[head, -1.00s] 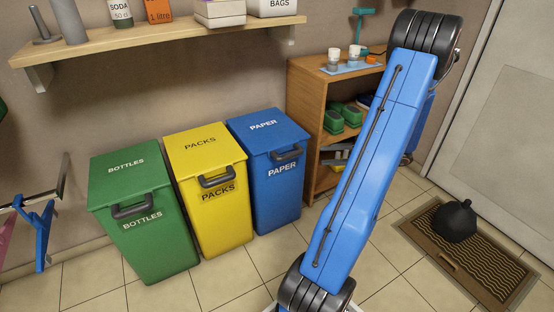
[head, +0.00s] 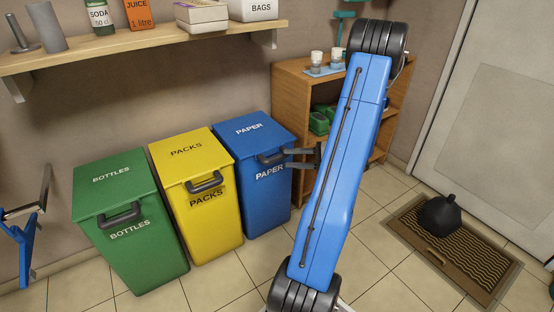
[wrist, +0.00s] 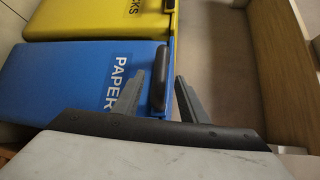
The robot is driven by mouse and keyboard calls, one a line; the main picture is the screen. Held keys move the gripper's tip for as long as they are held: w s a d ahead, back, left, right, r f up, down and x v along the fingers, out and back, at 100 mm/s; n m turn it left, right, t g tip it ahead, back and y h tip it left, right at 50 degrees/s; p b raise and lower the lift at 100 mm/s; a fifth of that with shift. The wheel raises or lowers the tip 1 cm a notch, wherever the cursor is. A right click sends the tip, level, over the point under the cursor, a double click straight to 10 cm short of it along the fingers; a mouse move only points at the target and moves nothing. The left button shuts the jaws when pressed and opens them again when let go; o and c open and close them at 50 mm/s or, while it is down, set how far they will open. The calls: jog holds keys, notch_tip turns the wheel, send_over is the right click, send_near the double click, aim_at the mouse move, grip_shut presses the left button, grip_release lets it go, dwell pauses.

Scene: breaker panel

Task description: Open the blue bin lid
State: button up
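The blue bin (head: 262,200), marked PAPER, stands at the right end of the bin row. Its lid (head: 248,128) lies shut. A dark handle (head: 270,157) sits on the lid's front edge. In the wrist view the blue lid (wrist: 75,75) fills the left side, with the handle (wrist: 158,92) at its edge. My gripper (head: 288,158) is at the right end of the handle in the head view, partly hidden by my arm. In the wrist view my gripper (wrist: 158,76) is open, one finger on each side of the handle in the picture. I cannot tell whether either finger touches it.
A yellow PACKS bin (head: 212,220) and a green BOTTLES bin (head: 140,240) stand close by on the left. A wooden shelf unit (head: 283,120) stands just right of the blue bin. A wall shelf (head: 130,40) hangs above. A doormat (head: 465,255) lies on the right.

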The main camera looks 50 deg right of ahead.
aim_at(281, 158)
jog(key=x, duration=0.6)
jog(key=shift+w+a, duration=0.2)
grip_shut()
